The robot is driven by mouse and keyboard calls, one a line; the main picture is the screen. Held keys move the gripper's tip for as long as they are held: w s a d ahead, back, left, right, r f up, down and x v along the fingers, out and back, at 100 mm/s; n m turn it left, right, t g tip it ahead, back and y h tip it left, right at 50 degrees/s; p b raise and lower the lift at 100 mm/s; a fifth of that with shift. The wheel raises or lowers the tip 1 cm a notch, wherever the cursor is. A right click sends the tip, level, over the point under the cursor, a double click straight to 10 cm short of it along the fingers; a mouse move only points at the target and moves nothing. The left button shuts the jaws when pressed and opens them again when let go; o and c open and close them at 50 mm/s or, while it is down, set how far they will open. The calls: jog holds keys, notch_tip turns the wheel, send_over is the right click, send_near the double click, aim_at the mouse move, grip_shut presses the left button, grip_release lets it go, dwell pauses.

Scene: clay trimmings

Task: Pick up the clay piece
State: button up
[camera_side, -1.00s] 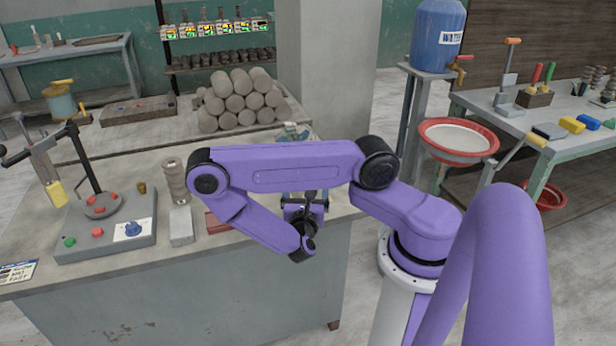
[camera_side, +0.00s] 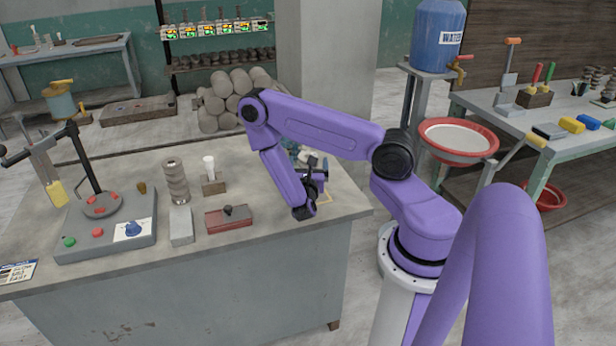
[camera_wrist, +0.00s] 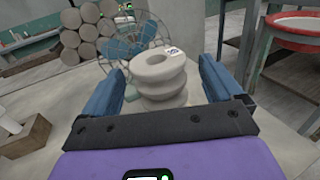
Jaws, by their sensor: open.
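The clay piece (camera_wrist: 165,86) is a pale grey stack of thick rings with a hole in the top and a small white label. It stands upright on the bench in the wrist view. My gripper (camera_wrist: 161,66) is open, its two blue fingers spread to the left and right of the piece in that view. I cannot tell whether the piece is between the fingertips or just beyond them. In the side view my gripper (camera_side: 313,180) is low over the right end of the bench, and my arm hides most of the area around it.
A blue fan (camera_wrist: 131,42) stands behind the clay piece. On the bench (camera_side: 256,248), a red box (camera_side: 228,218), a white-topped item on a block (camera_side: 212,178), a ringed clay column (camera_side: 176,182) and a control machine (camera_side: 105,225) stand left of my gripper.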

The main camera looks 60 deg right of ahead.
jog(key=shift+x, duration=1.9)
jog(key=shift+r, duration=0.15)
grip_shut()
